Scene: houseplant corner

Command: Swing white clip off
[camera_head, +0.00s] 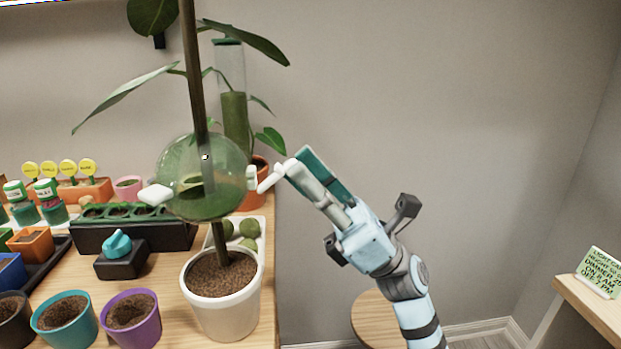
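A translucent green ball (225,165) sits around the plant's brown stem (193,60), above a white pot (225,312). A white clip (155,194) sticks out at the ball's left side. Another small white piece (252,179) shows at its right edge. My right gripper (278,176) reaches in from the right, its white tip close to that right-hand piece. From this angle I cannot tell whether it touches the piece or how far apart the fingers are. My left gripper is out of view.
Purple (131,318) and teal (65,318) pots stand at the front left. A black seed tray (135,238) and a teal-knobbed black box (121,260) lie behind them. Leaves (125,95) hang above the ball. Right of the table is open room, with a round stool (372,318) below.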

